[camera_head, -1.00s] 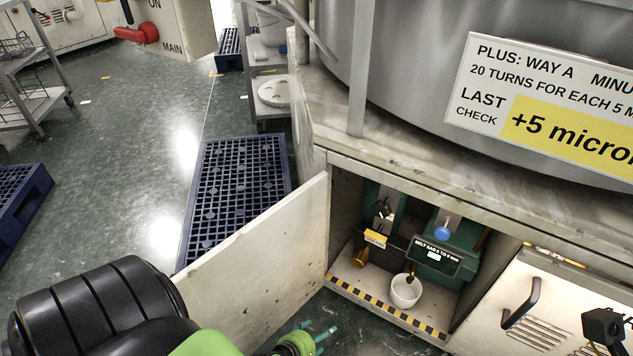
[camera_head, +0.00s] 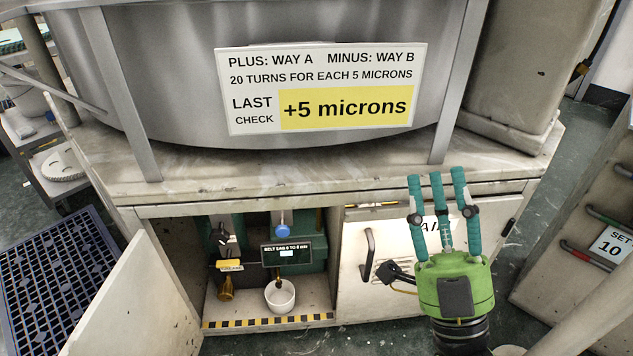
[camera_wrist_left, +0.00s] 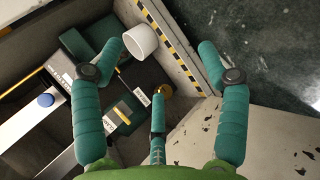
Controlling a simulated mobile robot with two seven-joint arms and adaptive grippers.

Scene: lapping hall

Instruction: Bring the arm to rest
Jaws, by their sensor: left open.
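My right gripper (camera_head: 437,180) is raised in front of the machine's closed cabinet door on the right. Its three teal fingers point up, stand apart and hold nothing. My left gripper (camera_wrist_left: 160,55) shows only in the left wrist view. Its fingers are spread and empty, with the open cabinet compartment beyond them. A white cup (camera_wrist_left: 140,42) lies beyond the gap between its fingertips, apart from them. The cup also stands on the compartment floor in the head view (camera_head: 280,296). My left arm is outside the head view.
The open cabinet door (camera_head: 138,300) sticks out at the left of the compartment. A blue pallet (camera_head: 55,270) lies on the floor further left. A closed door with a handle (camera_head: 368,255) is behind my right gripper. A cabinet labelled SET 10 (camera_head: 612,243) stands at the right.

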